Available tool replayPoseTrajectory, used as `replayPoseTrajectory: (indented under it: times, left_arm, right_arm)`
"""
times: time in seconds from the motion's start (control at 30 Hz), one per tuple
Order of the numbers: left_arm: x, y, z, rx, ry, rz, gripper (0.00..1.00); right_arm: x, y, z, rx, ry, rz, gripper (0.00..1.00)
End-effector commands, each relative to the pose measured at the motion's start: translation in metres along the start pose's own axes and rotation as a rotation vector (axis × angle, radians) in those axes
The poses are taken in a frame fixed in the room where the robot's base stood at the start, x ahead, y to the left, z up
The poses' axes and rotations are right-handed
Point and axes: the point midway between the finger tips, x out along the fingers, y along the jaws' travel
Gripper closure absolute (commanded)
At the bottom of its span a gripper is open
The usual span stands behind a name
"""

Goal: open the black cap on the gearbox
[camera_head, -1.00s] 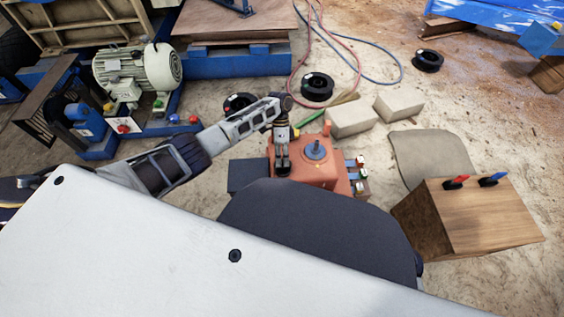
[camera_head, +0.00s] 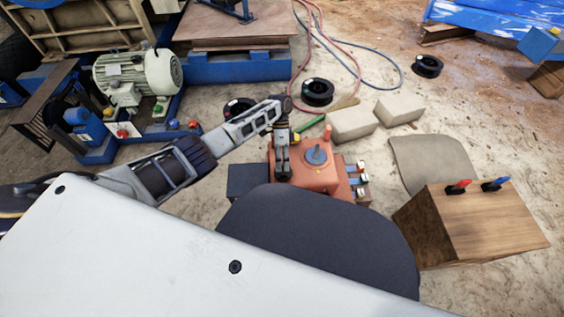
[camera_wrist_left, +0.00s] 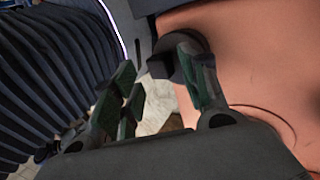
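The orange gearbox (camera_head: 325,178) stands on the floor at the centre of the head view, with a blue-grey round part (camera_head: 317,155) on top. My left gripper (camera_head: 284,174) is over its left side, pointing down. In the left wrist view the orange housing (camera_wrist_left: 265,60) fills the right side. A dark round part (camera_wrist_left: 171,62), which looks like the black cap, sits against it, partly hidden behind the right finger. My left gripper (camera_wrist_left: 160,95) is open there, with a gap between its fingers. The cap is beside the right finger; I cannot tell if they touch. My right gripper is not in view.
A wooden box (camera_head: 480,220) with red and blue handles stands to the right. Pale blocks (camera_head: 352,123) lie behind the gearbox. A grey motor (camera_head: 138,75) is at the left. Black spools (camera_head: 318,91) and red and blue hoses lie on the floor behind.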

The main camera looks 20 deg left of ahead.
Motion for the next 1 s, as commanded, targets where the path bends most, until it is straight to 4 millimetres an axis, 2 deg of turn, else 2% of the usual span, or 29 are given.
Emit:
replayPoseTrajectory:
  times: [0.37, 0.53, 0.67, 1.0]
  left_arm:
    - [-0.002, 0.0, 0.0, 0.0, 0.001, -0.002, 0.52]
    - [-0.011, -0.001, 0.0, 0.0, 0.002, -0.004, 0.52]
    - [-0.023, -0.001, 0.0, 0.0, 0.002, -0.004, 0.52]
    - [-0.071, -0.001, -0.001, 0.0, 0.002, -0.003, 0.52]
  right_arm:
    - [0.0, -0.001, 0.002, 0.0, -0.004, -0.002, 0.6]
    - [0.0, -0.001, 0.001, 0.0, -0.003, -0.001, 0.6]
    - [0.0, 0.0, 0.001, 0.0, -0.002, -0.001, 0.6]
    - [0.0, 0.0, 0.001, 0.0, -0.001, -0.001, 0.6]
